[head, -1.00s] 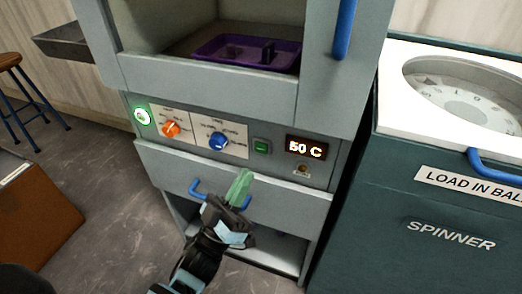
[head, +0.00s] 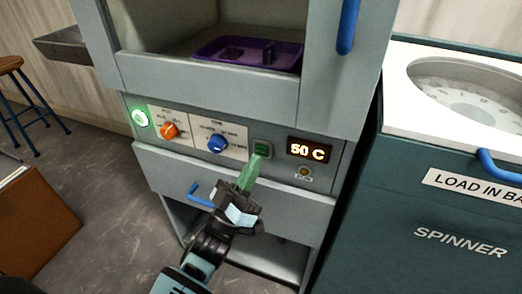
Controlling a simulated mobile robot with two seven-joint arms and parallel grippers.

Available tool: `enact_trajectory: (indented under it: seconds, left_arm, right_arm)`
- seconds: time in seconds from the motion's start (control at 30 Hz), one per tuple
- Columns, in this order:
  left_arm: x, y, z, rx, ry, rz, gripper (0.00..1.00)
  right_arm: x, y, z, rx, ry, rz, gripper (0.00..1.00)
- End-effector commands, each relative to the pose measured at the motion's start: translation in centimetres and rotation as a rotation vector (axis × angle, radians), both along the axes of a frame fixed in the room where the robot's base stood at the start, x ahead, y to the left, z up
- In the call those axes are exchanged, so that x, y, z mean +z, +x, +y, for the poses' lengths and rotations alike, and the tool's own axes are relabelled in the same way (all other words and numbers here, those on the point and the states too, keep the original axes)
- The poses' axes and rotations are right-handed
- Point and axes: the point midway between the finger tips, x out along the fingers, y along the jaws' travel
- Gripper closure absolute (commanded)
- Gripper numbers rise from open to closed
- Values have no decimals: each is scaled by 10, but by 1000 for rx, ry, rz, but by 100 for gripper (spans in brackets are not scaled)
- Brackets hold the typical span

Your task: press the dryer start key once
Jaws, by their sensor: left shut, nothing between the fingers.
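The grey dryer (head: 205,92) stands in the middle of the head view with a control panel across its front. A green key (head: 262,149), which looks like the start key, sits between the blue knob (head: 217,144) and the lit display (head: 308,151) reading 50 C. My left gripper (head: 256,160) is shut and empty, with its pale green fingertips just below the green key. The tips overlap the key's lower edge in the picture; I cannot tell whether they touch it. My right gripper is not in view.
An orange knob (head: 169,131) and a lit green round light (head: 140,117) are on the panel's left. A purple tray (head: 222,52) lies inside the dryer. A blue drawer handle (head: 200,196) is beside my gripper. The spinner (head: 455,215) stands at right.

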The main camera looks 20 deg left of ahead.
Motion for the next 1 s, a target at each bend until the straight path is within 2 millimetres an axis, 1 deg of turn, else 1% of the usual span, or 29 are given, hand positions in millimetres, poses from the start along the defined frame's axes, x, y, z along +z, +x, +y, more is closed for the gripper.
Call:
enact_trajectory:
  seconds: [0.5, 0.77, 1.0]
  left_arm:
    - [0, 0, 0, 0, 0, 0, 100]
    - [0, 0, 0, 0, 0, 0, 100]
    - [0, 0, 0, 0, 0, 0, 100]
  right_arm:
    - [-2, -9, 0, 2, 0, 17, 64]
    - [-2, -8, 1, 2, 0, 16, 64]
    - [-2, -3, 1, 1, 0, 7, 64]
